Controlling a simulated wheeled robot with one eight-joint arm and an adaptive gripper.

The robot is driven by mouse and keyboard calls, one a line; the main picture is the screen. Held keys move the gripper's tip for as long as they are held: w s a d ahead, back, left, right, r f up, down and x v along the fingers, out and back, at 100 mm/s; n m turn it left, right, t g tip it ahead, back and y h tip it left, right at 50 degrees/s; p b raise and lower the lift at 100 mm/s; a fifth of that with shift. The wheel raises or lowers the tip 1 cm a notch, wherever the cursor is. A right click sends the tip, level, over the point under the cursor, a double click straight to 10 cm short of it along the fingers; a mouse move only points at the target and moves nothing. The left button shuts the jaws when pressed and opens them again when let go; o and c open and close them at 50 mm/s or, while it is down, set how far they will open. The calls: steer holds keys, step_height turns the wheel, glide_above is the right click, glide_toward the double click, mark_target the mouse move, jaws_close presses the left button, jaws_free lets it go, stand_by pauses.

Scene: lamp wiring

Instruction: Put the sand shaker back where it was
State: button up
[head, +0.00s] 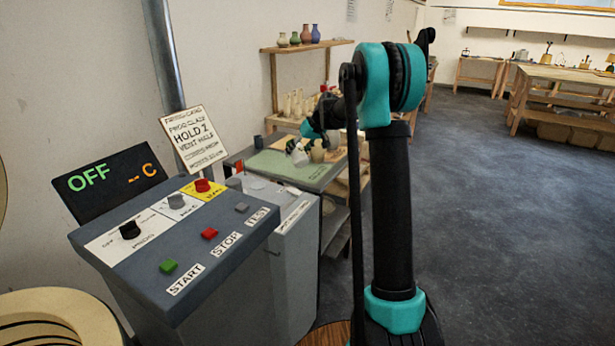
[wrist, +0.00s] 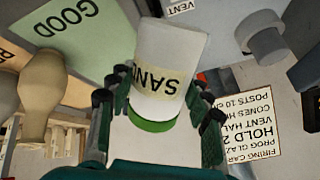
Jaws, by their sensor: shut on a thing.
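The sand shaker (wrist: 172,55) is a white cylinder with a pale label reading "SAND" and a green band at one end. It fills the middle of the wrist view, with the label upside down in the picture. My gripper (wrist: 156,88) is shut on it, one finger on each side. In the head view my gripper (head: 308,132) is small and far off, over the table with the green mat (head: 283,166). I cannot tell from the frames whether the shaker touches the surface below.
A tan vase (wrist: 42,82) stands beside the green "GOOD" sheet (wrist: 75,28) in the wrist view. The grey control console (head: 185,250) with a sign (head: 194,139) stands at left in the head view. A shelf with small vases (head: 305,46) hangs behind. The floor at right is clear.

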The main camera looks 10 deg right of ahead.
steer(key=w+d+r+t+y, duration=0.3)
steer(key=w+d+r+t, duration=0.3)
steer(key=w+r+t, duration=0.45)
steer(key=shift+n+t, duration=0.4)
steer(key=shift+t, duration=0.15)
steer(key=f, duration=0.6)
steer(key=s+f, duration=0.1)
steer(key=f, duration=0.6)
steer(key=s+f, duration=0.1)
steer(key=f, duration=0.6)
steer(key=shift+s+a+f, duration=0.15)
steer(key=shift+a, duration=0.1)
steer(key=shift+f, duration=0.1)
steer(key=o, duration=1.3)
